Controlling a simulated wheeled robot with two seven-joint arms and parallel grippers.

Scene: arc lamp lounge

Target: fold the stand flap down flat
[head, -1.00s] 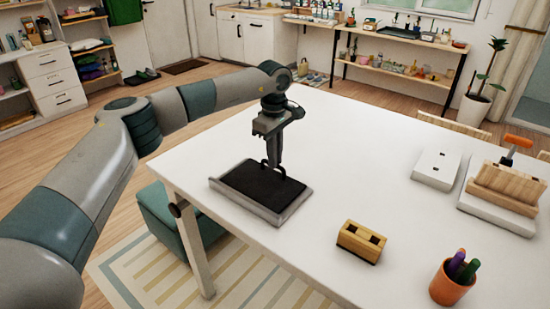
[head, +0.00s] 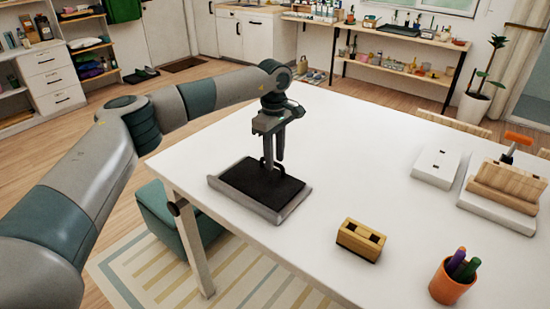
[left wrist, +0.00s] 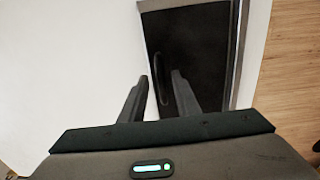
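The stand is a shallow grey frame (head: 292,206) on the left part of the white table. Its black flap (head: 262,188) lies flat, or nearly so, inside the frame. A thin black loop handle (head: 265,168) rises at the flap's far edge. My left gripper (head: 273,158) points down at this handle, its fingers spread apart. In the left wrist view the gripper (left wrist: 160,78) is open, with the dark handle (left wrist: 160,84) between the fingers and the black flap (left wrist: 195,45) beyond. I cannot tell whether a finger touches the handle. My right gripper is out of view.
A yellow block with dark slots (head: 361,240) and an orange cup of pens (head: 453,281) stand to the right on the white table (head: 340,150). A white box (head: 436,166) and a wooden holder on a white base (head: 508,186) are farther right. The table's middle is clear.

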